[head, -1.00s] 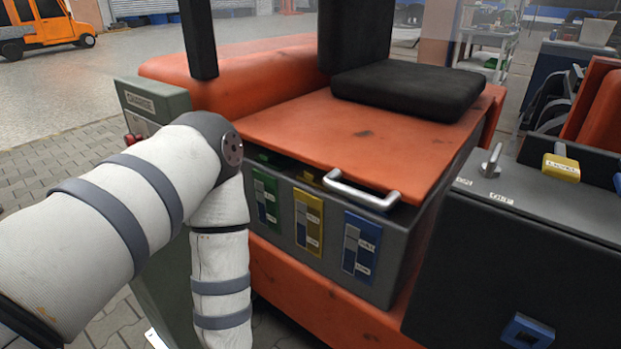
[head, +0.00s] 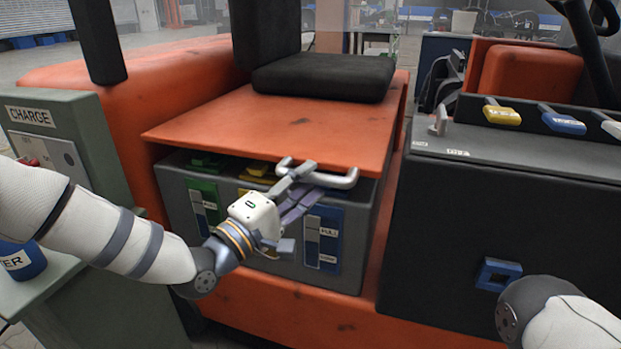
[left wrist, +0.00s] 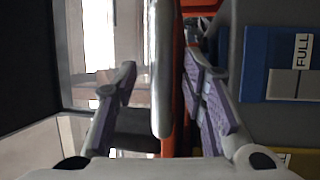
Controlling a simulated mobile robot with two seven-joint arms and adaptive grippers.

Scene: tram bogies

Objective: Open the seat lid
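The orange seat lid (head: 300,125) covers a grey box, and a dark gap shows under its front edge. A silver bar handle (head: 345,181) is fixed at that edge; it also shows in the left wrist view (left wrist: 163,75). My left gripper (head: 305,182) is at the left part of the handle. In the left wrist view its fingers (left wrist: 160,66) are spread, one on each side of the bar, with a clear gap on the left and a narrow one on the right. My right forearm shows at bottom right of the head view; its gripper is out of frame.
A black seat cushion (head: 323,76) rests on the lid. Green, yellow and blue units sit in the grey box (head: 350,225). A black console (head: 490,200) with levers stands at right. A green-grey charge post (head: 75,130) stands at left.

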